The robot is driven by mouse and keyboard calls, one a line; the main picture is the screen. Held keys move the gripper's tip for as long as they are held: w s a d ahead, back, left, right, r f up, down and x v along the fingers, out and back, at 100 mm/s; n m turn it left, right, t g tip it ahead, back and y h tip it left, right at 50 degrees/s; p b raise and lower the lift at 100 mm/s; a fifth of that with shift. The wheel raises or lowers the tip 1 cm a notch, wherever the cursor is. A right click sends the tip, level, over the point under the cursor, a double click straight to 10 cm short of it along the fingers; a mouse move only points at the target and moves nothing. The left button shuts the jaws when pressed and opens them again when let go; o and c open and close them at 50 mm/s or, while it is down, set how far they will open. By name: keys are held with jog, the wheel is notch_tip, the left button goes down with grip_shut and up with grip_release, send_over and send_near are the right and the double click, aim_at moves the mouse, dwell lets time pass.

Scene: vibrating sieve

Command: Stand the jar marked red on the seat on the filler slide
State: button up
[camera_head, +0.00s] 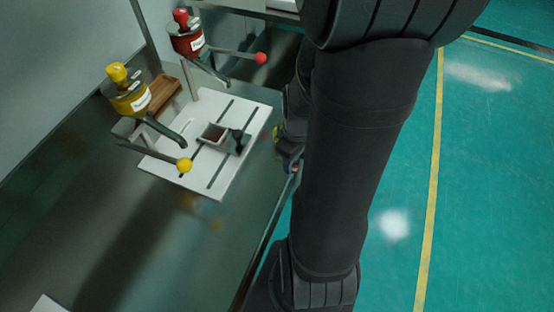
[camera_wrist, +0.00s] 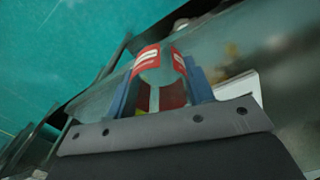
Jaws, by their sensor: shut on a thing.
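My gripper (camera_wrist: 161,66) has blue fingers shut on a clear jar with a red-and-white label (camera_wrist: 147,56) in the wrist view. Red also shows low inside or behind the jar. In the head view my gripper (camera_head: 291,160) is largely hidden behind my dark arm, just right of the bench edge, and the jar cannot be made out clearly. A small square seat (camera_head: 213,134) with a dark inside sits on the white slotted plate (camera_head: 215,185) of the filler. A black knob or handle (camera_head: 238,141) stands right beside the seat. The seat looks empty.
A yellow-topped hopper (camera_head: 128,92) and a red-topped hopper (camera_head: 187,36) stand behind the plate. Their levers end in a yellow ball (camera_head: 184,165) and a red ball (camera_head: 261,58), reaching near the plate. A wooden tray (camera_head: 163,91) lies behind.

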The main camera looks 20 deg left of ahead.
jog(key=shift+w+d+r, duration=0.1)
jog(key=shift+d+r, duration=0.35)
jog(key=shift+d, duration=0.25)
jog(key=shift+w+d+r, duration=0.1)
jog(key=shift+d+r, duration=0.3)
jog(key=shift+d, duration=0.25)
jog(key=w+a+r, duration=0.2)
jog(key=w+a, duration=0.5)
jog(key=a, duration=0.4)
send_over(213, 134)
jog(key=f, duration=0.5)
jog(key=shift+w+d+f, duration=0.25)
jog(key=shift+d+f, duration=0.1)
jog(key=shift+d, duration=0.05)
jog(key=shift+s+a+f, duration=0.2)
jog(key=shift+a+f, duration=0.15)
jog(key=shift+a, duration=0.1)
jog(key=shift+f, duration=1.9)
jog(key=shift+f, duration=0.15)
